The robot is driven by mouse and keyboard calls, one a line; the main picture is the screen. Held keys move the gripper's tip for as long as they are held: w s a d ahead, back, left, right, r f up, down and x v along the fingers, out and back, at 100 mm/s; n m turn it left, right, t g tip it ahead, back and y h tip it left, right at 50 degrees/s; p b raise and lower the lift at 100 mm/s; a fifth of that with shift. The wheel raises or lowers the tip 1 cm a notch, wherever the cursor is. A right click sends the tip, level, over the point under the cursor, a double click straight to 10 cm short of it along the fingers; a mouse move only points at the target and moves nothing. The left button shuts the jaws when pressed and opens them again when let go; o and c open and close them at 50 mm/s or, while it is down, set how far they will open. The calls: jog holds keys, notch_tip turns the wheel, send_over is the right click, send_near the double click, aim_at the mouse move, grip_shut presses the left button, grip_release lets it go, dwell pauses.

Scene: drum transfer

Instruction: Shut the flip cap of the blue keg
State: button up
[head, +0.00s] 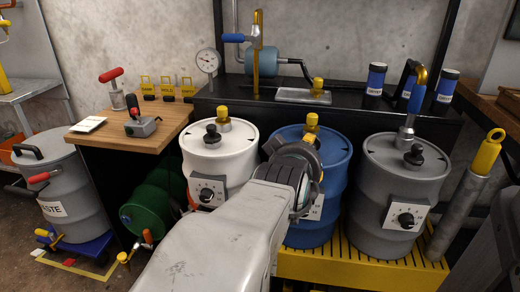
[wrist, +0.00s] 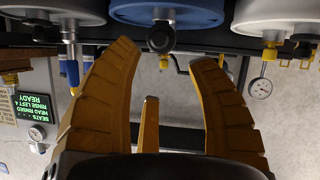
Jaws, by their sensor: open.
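The blue keg (head: 338,165) stands between a white keg and a grey keg, its lid partly hidden by my wrist. A yellow fitting (head: 311,121) rises from its top. The blue keg also shows at the top of the wrist view (wrist: 190,16), upside down, with a dark knob (wrist: 161,39) at its edge. I cannot tell how the flip cap stands. My gripper (wrist: 165,58) is open and empty, its yellow fingers spread below the knob in the picture.
The white keg (head: 222,158) is left and the grey keg (head: 392,172) right, both with knobs and fittings on top. Behind stands a black bench (head: 290,113) with a gauge, a blue cylinder and canisters. A yellow slatted platform (head: 352,268) lies below the kegs.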

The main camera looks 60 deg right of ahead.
jog(key=shift+a+r, duration=0.15)
jog(key=shift+a, duration=0.3)
jog(key=shift+s, duration=0.1)
